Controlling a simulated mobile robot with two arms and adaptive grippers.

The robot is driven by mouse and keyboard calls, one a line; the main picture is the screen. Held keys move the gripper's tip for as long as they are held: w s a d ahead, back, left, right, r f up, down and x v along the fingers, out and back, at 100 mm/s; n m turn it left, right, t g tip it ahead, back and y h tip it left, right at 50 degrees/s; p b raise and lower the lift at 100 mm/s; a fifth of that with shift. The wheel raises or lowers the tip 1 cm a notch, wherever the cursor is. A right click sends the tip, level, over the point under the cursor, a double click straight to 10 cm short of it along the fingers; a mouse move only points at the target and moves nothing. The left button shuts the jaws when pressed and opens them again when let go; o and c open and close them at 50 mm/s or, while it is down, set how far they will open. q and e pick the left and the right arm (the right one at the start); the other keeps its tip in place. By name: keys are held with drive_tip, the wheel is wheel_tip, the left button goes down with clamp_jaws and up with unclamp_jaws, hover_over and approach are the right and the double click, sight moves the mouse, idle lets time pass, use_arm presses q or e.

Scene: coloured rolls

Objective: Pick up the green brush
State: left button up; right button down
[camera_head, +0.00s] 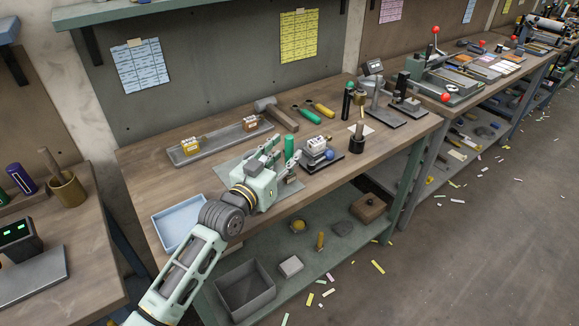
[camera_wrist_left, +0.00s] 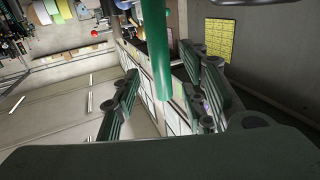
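A plain green cylinder (camera_head: 289,147), which I take to be the green brush, stands roughly upright on the workbench. In the left wrist view the green cylinder (camera_wrist_left: 158,60) runs down from the top edge between my fingers, with gaps on both sides. My left gripper (camera_head: 283,155) is open around it and low over the bench. Its lower part is partly hidden by my gripper in the head view. My right gripper does not show.
A small block press with a blue knob (camera_head: 329,154) stands close on the right. A dark green tool (camera_head: 304,115), an orange one (camera_head: 324,110) and a mallet (camera_head: 275,113) lie behind. A grey tray (camera_head: 218,142) lies left, and a blue tray (camera_head: 178,220) sits at the front-left corner.

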sight(287, 150)
use_arm(q)
drive_tip(key=x, duration=0.2)
drive_tip(key=shift+w, duration=0.3)
drive_tip(key=shift+w+d, duration=0.2)
drive_tip(key=shift+w, duration=0.05)
clamp_jaws()
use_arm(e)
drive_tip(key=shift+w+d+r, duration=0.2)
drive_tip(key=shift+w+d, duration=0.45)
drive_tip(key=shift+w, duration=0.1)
